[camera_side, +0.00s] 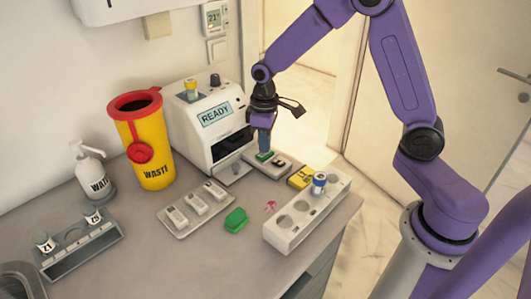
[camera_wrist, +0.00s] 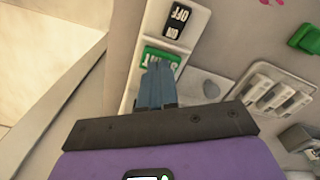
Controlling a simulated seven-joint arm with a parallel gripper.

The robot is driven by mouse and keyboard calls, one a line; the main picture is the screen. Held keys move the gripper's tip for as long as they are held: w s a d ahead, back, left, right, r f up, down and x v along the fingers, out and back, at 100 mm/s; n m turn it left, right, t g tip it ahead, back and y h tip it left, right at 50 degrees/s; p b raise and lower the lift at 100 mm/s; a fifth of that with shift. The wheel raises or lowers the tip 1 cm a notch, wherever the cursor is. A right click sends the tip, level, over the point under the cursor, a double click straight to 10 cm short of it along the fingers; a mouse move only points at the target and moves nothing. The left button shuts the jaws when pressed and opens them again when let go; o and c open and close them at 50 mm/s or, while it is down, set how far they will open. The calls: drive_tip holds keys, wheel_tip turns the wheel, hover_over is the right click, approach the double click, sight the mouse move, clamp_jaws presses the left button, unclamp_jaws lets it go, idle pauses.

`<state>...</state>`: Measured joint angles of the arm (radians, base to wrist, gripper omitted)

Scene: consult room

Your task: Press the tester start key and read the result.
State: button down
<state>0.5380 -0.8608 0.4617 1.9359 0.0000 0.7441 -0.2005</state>
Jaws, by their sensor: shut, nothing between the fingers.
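The tester (camera_side: 205,125) is a white machine whose screen (camera_side: 216,115) reads READY. A white key panel (camera_wrist: 150,25) beside it carries a green start key (camera_wrist: 163,57) and a black ON/OFF switch (camera_wrist: 178,22). The green key also shows in the side view (camera_side: 264,156). My gripper (camera_side: 264,149) points down over the green key, fingers shut and empty. In the wrist view its blue fingertips (camera_wrist: 160,70) overlap the key's near edge and hide part of its lettering. I cannot tell whether they touch the key or how far down it is.
A yellow waste bin (camera_side: 147,145) with a red rim stands left of the tester. A tray of white cassettes (camera_side: 183,225), a green block (camera_side: 236,220), a yellow-and-black box (camera_side: 301,177) and a white rack (camera_side: 290,238) with a blue-capped vial lie in front. The counter's right edge is close.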

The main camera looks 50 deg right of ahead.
drive_tip(key=shift+f, duration=0.6)
drive_tip(key=shift+r, duration=0.1)
idle(0.3)
drive_tip(key=shift+r, duration=3.4)
drive_tip(key=shift+s, duration=0.1)
drive_tip(key=s+r+n, duration=0.2)
drive_tip(key=s+n, duration=0.4)
drive_tip(key=s, duration=2.2)
drive_tip(key=shift+s+a+r+n, duration=0.15)
drive_tip(key=shift+s+a+n, duration=0.2)
drive_tip(key=shift+a, duration=0.1)
